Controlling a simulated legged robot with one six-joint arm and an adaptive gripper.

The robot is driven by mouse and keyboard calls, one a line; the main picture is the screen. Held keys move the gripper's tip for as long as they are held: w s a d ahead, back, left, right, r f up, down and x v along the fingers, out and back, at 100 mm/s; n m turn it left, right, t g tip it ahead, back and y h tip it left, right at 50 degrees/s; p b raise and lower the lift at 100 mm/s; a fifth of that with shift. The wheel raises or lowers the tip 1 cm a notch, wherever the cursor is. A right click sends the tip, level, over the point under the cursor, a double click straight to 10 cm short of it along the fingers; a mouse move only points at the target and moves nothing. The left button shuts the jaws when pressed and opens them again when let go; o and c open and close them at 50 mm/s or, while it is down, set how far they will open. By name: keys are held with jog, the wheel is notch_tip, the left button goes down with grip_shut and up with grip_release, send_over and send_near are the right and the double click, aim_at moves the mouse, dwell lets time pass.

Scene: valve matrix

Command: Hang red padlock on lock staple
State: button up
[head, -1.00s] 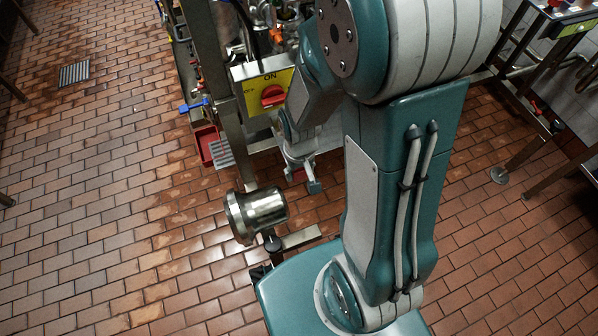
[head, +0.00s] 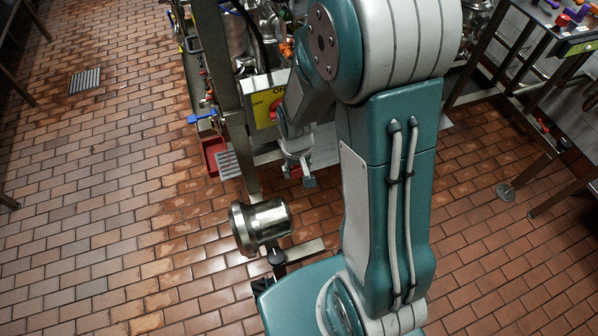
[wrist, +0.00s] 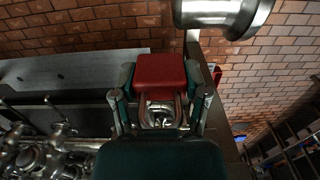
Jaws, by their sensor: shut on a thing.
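The red padlock (wrist: 160,75) is between the fingers of my gripper (wrist: 159,88) in the wrist view, with its red body showing and part of its metal shackle below it. My gripper is shut on it. In the head view my gripper (head: 300,172) hangs below the yellow ON/OFF switch panel (head: 262,100), and only a little red shows beside its fingers. My arm covers part of the panel and most of its red knob (head: 262,122). I cannot make out the lock staple in either view.
A red bin (head: 212,152) sits by the frame post. A table (head: 565,22) stands at the right. The tiled floor at left is open.

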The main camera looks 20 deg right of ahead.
jog(key=shift+w+f, duration=0.3)
jog(key=shift+w, duration=0.6)
jog(key=shift+w+f, duration=0.25)
jog(key=shift+w, duration=0.65)
jog(key=o, duration=1.3)
jog(key=shift+s+r, duration=0.1)
